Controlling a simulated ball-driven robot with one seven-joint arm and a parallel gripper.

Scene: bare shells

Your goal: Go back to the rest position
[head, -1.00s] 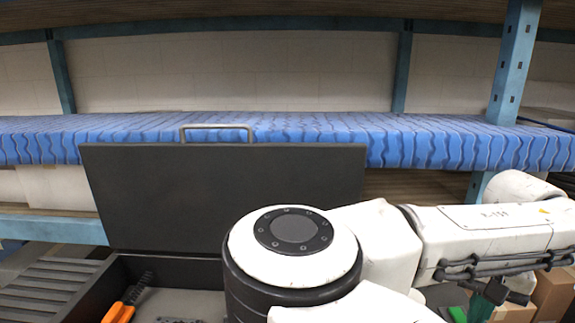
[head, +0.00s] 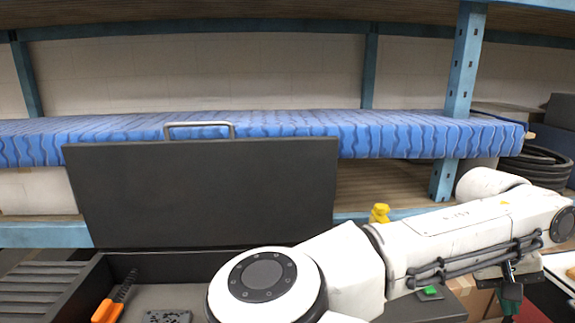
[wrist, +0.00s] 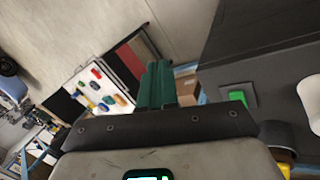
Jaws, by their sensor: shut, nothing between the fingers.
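My gripper (wrist: 157,88) shows in the wrist view with its two green fingers together and nothing between them. In the head view it hangs at the lower right (head: 510,294), partly cut off and small, below the far end of my white arm. The arm stretches from bottom centre to the right. The gripper is clear of the dark box with the raised lid (head: 200,195).
The box holds an orange-handled tool (head: 106,311) and a dark grey plate (head: 168,317). A green button (head: 430,292) sits right of it; it also shows in the wrist view (wrist: 237,97). A blue-covered shelf (head: 400,135) runs behind. A yellow figure (head: 380,213) stands beyond my arm.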

